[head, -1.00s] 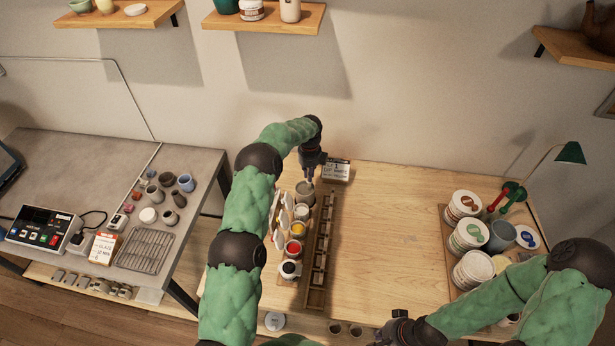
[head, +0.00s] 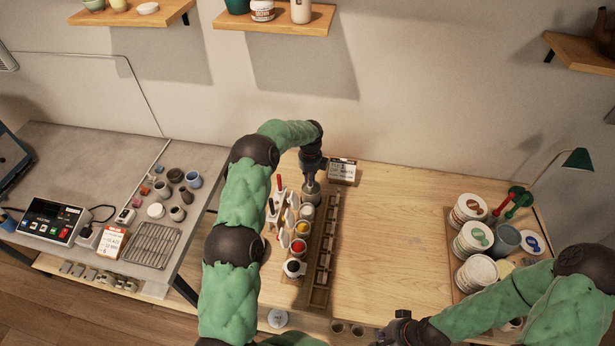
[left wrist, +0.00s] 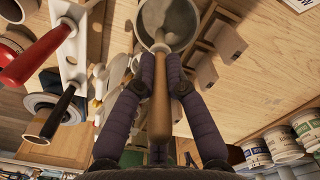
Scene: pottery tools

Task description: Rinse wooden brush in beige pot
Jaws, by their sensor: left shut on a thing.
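My left gripper (head: 311,182) hangs over the beige pot (head: 310,201) at the back end of the row of paint jars. In the left wrist view my left gripper (left wrist: 160,85) is shut on the wooden brush (left wrist: 159,120), with a finger on each side of the handle. The brush's far end reaches into the mouth of the beige pot (left wrist: 184,12). How deep the tip goes cannot be told. My right gripper (head: 384,338) is at the bottom edge of the head view, away from these things; its fingers are too unclear to read.
A wooden slotted rack (head: 322,262) stands right beside the jars. A holder with red- and black-handled tools (head: 278,205) stands to their left. A small sign (head: 342,171) is behind the pot. Stacked tubs (head: 472,240) are at right; the table's middle is clear.

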